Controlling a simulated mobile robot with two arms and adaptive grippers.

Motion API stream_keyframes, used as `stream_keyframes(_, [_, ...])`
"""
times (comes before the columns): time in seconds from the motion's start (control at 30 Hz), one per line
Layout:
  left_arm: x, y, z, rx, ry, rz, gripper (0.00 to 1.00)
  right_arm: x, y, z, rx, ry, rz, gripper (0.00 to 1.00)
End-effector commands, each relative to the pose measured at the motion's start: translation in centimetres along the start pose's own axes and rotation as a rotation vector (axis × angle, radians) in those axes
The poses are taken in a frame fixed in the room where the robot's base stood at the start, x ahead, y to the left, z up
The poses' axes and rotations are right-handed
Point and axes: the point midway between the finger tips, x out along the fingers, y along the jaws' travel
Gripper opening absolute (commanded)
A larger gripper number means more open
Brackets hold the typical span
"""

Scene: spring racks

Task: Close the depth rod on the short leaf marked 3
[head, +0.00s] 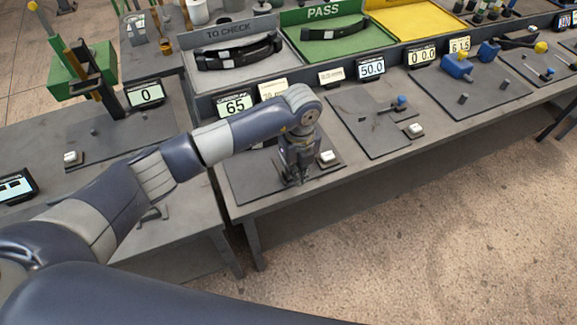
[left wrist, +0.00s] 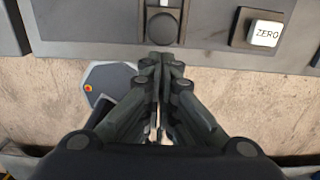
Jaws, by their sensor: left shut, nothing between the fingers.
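My left gripper (head: 296,183) is shut and empty at the front edge of a dark grey gauge plate (head: 250,181). In the left wrist view its closed fingertips (left wrist: 166,64) are just in front of a dark round knob (left wrist: 162,28) in a slot of the plate; whether they touch it I cannot tell. Whether this knob belongs to the depth rod I cannot tell. Dark leaf springs lie in the TO CHECK tray (head: 218,84); one dark leaf (head: 335,32) is in the green PASS tray (head: 330,53). No mark 3 is readable. My right gripper is not in view.
A white ZERO button (left wrist: 265,33) is right of the knob. A display reading 65 (head: 235,106) stands behind the plate. Another plate (head: 372,140) with a blue knob (head: 402,100) is to the right, near a display reading 50.0 (head: 371,68). Open floor lies in front.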

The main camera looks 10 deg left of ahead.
Motion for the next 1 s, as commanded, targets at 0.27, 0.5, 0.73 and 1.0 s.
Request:
stream_keyframes(0.27, [0.2, 0.0, 0.0, 0.000, 0.000, 0.000, 0.00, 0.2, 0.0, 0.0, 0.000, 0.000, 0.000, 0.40])
stream_keyframes(0.5, [1.2, 0.0, 0.0, 0.000, 0.000, 0.000, 0.00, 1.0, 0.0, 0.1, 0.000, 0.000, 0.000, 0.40])
stream_keyframes(0.73, [2.0, 0.0, 0.0, 0.000, 0.000, 0.000, 0.00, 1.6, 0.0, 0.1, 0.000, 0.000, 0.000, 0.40])
stream_keyframes(1.0, [2.0, 0.0, 0.0, 0.000, 0.000, 0.000, 0.00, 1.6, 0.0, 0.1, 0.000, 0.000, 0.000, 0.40])
